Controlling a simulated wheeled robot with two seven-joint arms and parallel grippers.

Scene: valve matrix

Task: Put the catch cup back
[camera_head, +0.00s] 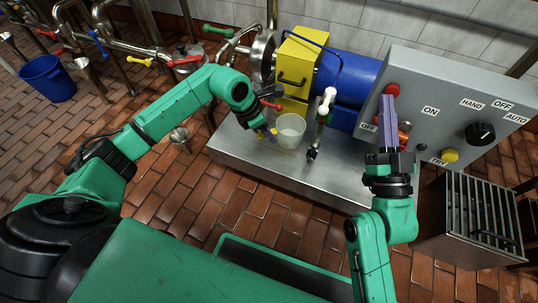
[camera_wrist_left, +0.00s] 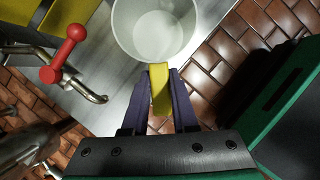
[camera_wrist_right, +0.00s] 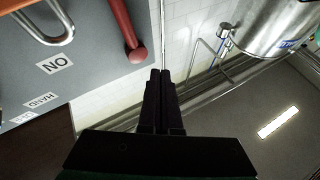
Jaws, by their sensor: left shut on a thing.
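The catch cup (camera_head: 291,131) is a pale, open-topped cup with a yellow handle (camera_wrist_left: 159,90). It is upright over the steel bench top, beside the yellow block. I cannot tell whether its base touches the metal. My left gripper (camera_head: 270,134) is shut on the yellow handle; in the left wrist view the handle sits between its purple fingers and the cup (camera_wrist_left: 155,28) looks empty. My right gripper (camera_head: 388,125) is raised in front of the grey control panel, below a red knob. Its fingers (camera_wrist_right: 160,76) are together with nothing between them.
The steel bench (camera_head: 237,148) carries a yellow block (camera_head: 300,62), a blue motor (camera_head: 345,85) and a white-handled valve (camera_head: 328,100) right of the cup. A red-handled tap (camera_wrist_left: 67,52) is near the cup. The grey panel (camera_head: 440,95) stands at right; a slatted metal box (camera_head: 470,215) is below it.

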